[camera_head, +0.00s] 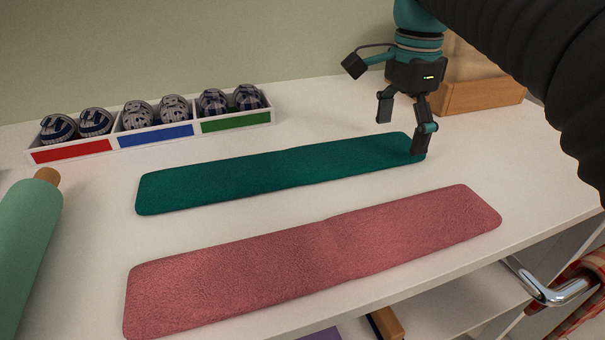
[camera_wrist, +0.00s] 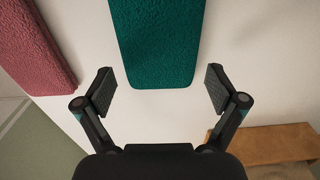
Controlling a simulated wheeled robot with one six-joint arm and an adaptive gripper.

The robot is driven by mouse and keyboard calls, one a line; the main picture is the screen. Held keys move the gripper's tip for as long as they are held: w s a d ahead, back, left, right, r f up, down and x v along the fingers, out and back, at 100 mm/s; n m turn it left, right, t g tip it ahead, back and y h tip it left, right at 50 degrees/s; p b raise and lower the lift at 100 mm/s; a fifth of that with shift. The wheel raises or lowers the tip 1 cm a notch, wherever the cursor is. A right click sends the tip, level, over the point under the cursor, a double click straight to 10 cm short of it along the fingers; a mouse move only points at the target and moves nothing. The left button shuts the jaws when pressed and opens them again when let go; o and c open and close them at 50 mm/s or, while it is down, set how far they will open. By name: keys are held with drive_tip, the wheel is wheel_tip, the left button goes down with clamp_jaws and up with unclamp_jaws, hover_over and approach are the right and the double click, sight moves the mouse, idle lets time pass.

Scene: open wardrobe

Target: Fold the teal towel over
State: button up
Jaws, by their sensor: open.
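The teal towel (camera_head: 275,174) lies flat as a long strip on the white shelf, behind the pink towel. My gripper (camera_head: 400,128) is over its right end in the head view, fingers pointing down and apart, with nothing between them. One finger overlaps the towel's right end in that view; I cannot tell whether it touches. In the wrist view the teal towel (camera_wrist: 158,45) ends between and just ahead of the open fingertips of my gripper (camera_wrist: 160,88).
The pink towel (camera_head: 310,260) lies flat in front. A white tray (camera_head: 197,118) with red, blue and green labels holds several balled socks at the back left. A green roll (camera_head: 25,230) is at left. A wooden box (camera_head: 480,96) stands at back right.

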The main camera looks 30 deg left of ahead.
drive_tip(key=shift+f, duration=0.5)
drive_tip(key=shift+f+b, duration=0.45)
drive_tip(key=shift+f, duration=0.25)
idle(0.4)
drive_tip(key=c, duration=0.3)
drive_tip(key=shift+c, duration=0.2)
